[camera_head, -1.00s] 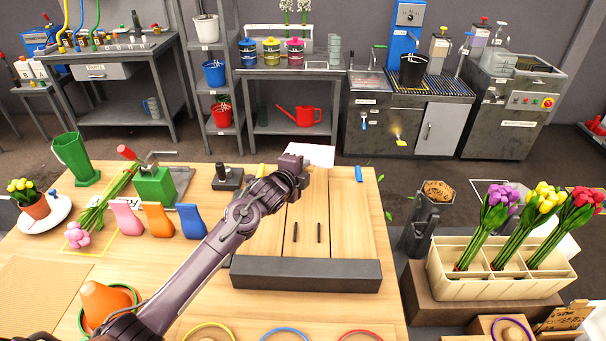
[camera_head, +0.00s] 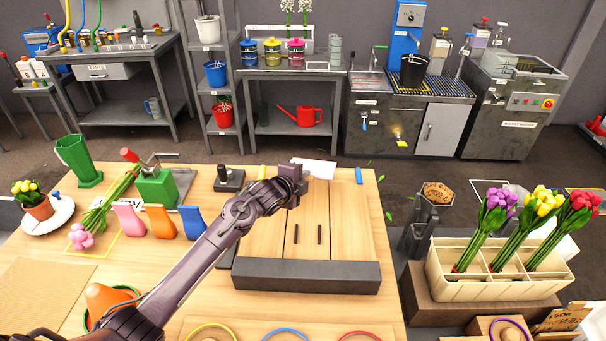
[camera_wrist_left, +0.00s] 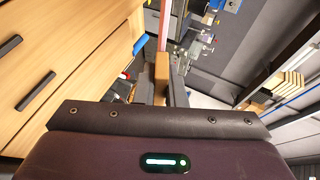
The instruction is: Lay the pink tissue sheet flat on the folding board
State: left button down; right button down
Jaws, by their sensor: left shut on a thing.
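The wooden folding board (camera_head: 340,230) lies on the table, with dark slots and a dark bar along its front edge. My left gripper (camera_head: 296,172) is over the far part of the board, its fingertips largely hidden by the wrist. A pale pinkish sheet (camera_head: 321,169), apparently the tissue, shows just beyond it at the board's far edge. In the left wrist view, my left gripper (camera_wrist_left: 165,85) is shut, with a thin pink strip (camera_wrist_left: 164,28) seen edge-on beyond the fingers. Whether the sheet touches the board is unclear. My right gripper is not in view.
Pink, orange and blue holders (camera_head: 160,222) stand left of the board, near a green press (camera_head: 157,187). A cream crate (camera_head: 497,288) of tulip bunches stands to the right. Coloured rings (camera_head: 286,335) lie at the near edge. The board's near half is clear.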

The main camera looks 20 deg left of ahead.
pick_arm(q)
notch_tip(320, 180, down, 6)
jog(key=b, duration=0.4)
jog(key=shift+f+b, duration=0.4)
jog(key=shift+f, duration=0.1)
dwell(0.5)
jog(key=c, duration=2)
grip_release()
jog(key=o, duration=0.6)
jog(key=b+v, duration=0.1)
jog(key=v, duration=0.6)
jog(key=shift+s, duration=0.35)
